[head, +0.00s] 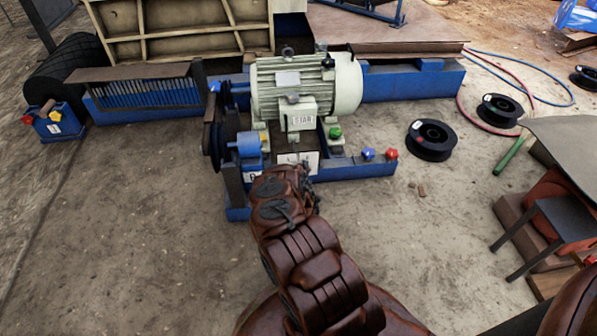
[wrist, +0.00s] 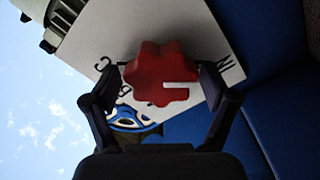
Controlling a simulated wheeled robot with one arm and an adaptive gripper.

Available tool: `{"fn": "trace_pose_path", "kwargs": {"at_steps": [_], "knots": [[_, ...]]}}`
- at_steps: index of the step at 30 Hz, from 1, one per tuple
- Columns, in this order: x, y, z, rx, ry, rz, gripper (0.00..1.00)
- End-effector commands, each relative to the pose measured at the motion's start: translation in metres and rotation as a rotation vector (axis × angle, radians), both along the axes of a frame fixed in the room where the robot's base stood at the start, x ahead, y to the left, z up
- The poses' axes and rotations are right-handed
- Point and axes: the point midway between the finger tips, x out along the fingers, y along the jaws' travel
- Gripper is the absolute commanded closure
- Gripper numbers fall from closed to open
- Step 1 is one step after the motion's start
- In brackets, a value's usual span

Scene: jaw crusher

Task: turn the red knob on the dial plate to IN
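The red knob (wrist: 160,75) is lobed and sits on the white dial plate (wrist: 100,35) in the wrist view. Its pale pointer mark points to the right of the picture. The letters IN stand on the plate's right side, slightly above the mark's line; the other lettering at the left is partly hidden by the knob. My gripper (wrist: 163,76) has one dark finger on each side of the knob, with no clear gap at either side. In the head view part of the plate (head: 309,161) shows below the motor; my arm hides the knob there.
A pale green motor (head: 295,85) stands on the blue frame (head: 350,168) right behind the plate. Blue and red knobs sit on the frame's right end. Black spools (head: 430,140) and hoses lie at the right.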

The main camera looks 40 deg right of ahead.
Motion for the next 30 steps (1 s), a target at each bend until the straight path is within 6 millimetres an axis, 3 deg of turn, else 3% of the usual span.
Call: {"fn": "trace_pose_path", "kwargs": {"at_steps": [14, 30], "knots": [[-0.006, 0.006, 0.0, 0.001, 0.0, 0.003, 0.12], [-0.07, 0.054, -0.001, 0.003, 0.002, 0.0, 0.12]]}}
